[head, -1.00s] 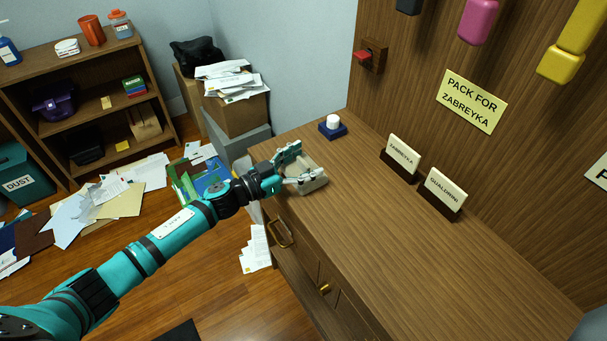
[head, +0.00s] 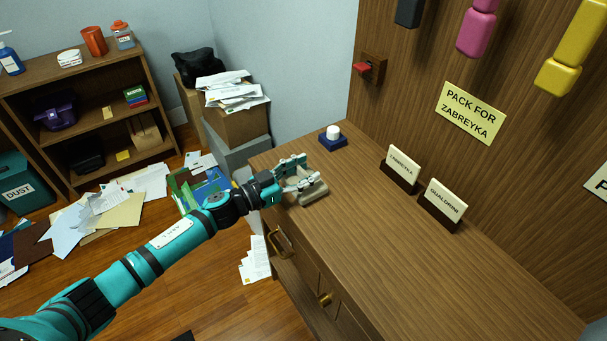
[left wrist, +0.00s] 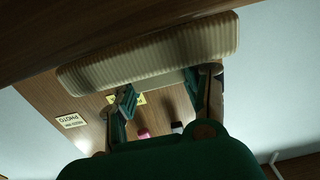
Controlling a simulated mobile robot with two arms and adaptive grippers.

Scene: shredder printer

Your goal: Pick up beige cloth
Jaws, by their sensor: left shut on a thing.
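The beige cloth (head: 313,194) is a small folded bundle at the far left end of the wooden counter. In the left wrist view it shows as a ribbed beige roll (left wrist: 150,55) across the fingertips. My left gripper (head: 296,176) is over the cloth and shut on it, hiding part of it. Its two fingers also show in the left wrist view (left wrist: 165,85), one on each side below the roll. The cloth appears to be at counter level; I cannot tell whether it still touches the top. My right gripper is not in view.
A blue base with a white knob (head: 333,137) stands behind the cloth. Two name signs (head: 401,167) (head: 442,203) stand along the back panel. The front of the counter (head: 400,270) is clear. Papers (head: 120,205) litter the floor at left.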

